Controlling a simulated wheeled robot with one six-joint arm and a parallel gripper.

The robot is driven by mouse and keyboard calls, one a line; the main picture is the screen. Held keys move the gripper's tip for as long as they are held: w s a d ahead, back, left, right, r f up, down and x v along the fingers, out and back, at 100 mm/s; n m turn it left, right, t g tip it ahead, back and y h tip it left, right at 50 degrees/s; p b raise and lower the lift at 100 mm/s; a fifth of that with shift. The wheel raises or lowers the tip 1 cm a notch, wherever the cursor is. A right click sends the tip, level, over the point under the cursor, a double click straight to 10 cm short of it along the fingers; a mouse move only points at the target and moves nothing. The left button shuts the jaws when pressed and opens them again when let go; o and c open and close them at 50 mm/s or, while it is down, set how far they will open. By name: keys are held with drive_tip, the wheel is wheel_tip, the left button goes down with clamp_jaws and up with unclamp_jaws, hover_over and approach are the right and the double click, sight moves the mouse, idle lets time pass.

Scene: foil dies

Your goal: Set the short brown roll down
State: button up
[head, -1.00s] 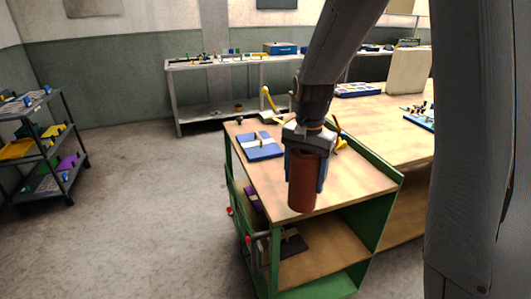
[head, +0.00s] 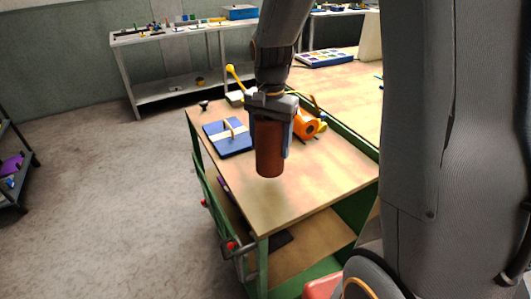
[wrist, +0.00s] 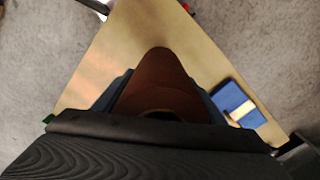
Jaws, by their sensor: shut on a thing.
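The short brown roll (head: 269,152) hangs upright in my gripper (head: 271,125), which is shut on it. In the head view the roll is over the wooden top of the green cart (head: 310,180); its lower end appears a little above the top, with a soft shadow beneath. In the wrist view the roll (wrist: 155,85) fills the middle, between the fingers, with the cart top (wrist: 105,65) below it. The roll's upper end is hidden by my gripper in the head view.
A blue pad with a handle (head: 228,137) lies left of the roll. An orange roll (head: 307,124) and a yellow-handled tool (head: 236,83) are behind. The cart's front top area is clear. A workbench (head: 350,88) adjoins at the right.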

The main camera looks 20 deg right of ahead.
sight(271, 121)
drive_tip(key=shift+f+p, duration=0.55)
drive_tip(key=shift+f, duration=2)
drive_tip(key=shift+f, duration=0.15)
drive_tip(key=o, duration=1.4)
wheel_tip(271, 121, up, 12)
drive_tip(key=b, duration=0.3)
drive_tip(key=shift+r, duration=0.2)
